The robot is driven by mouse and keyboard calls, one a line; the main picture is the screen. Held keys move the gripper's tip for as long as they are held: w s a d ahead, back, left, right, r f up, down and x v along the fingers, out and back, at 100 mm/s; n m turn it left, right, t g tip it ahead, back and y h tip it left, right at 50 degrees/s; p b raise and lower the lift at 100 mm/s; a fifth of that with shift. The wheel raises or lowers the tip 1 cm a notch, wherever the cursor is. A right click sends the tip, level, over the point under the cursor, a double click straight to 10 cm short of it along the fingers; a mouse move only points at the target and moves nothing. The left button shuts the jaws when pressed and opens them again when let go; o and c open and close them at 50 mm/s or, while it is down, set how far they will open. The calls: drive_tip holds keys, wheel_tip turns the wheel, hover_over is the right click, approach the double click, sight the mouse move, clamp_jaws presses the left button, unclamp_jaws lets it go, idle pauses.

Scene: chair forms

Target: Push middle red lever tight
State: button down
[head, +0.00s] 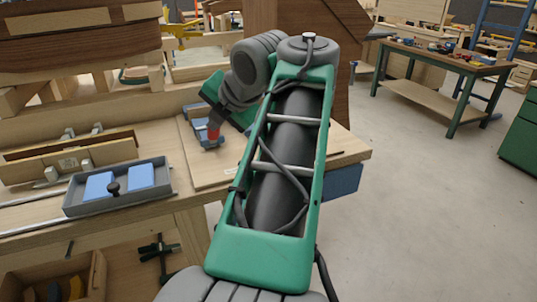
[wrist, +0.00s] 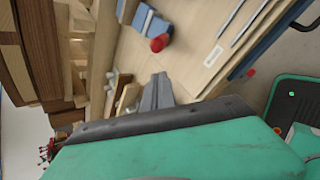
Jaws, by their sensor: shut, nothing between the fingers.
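A red lever (head: 213,132) shows at the end of a blue-grey clamp (head: 202,118) on the workbench in the head view, close to my arm's wrist. In the wrist view a red lever end (wrist: 159,43) sticks out from the blue clamp body (wrist: 142,20). A second red end (wrist: 250,72) shows at the blue part on the bench edge. I cannot tell for sure which one is the middle lever. My gripper (wrist: 160,78) is shut and empty, its fingers pointing toward the first red lever with a gap between. My arm hides the fingers in the head view.
A grey tray with blue blocks (head: 72,205) and wooden planks (head: 70,160) lie on the bench left of the lever. A large wooden form (head: 80,40) stands behind. A blue part (head: 343,181) hangs at the bench's right edge. The floor (head: 420,210) to the right is clear.

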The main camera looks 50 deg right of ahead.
drive_tip(key=s+d+f+n+h+b, duration=0.25)
drive_tip(key=s+d+n+b, duration=0.35)
drive_tip(key=s+d+n, duration=0.55)
drive_tip(key=shift+m+g, duration=0.3)
drive_tip(key=shift+m, duration=0.55)
drive_tip(key=w+f+b, duration=0.1)
drive_tip(key=b, duration=0.1)
drive_tip(key=w+f+b, duration=0.4)
drive_tip(key=shift+d, duration=0.4)
drive_tip(key=w+d+r, duration=0.1)
drive_tip(key=w+d+r+p, duration=0.1)
drive_tip(key=w, duration=0.1)
drive_tip(key=shift+w+r, duration=0.1)
drive_tip(key=shift+r, duration=0.1)
drive_tip(key=shift+r+p, duration=0.1)
drive_tip(key=shift+p, duration=0.3)
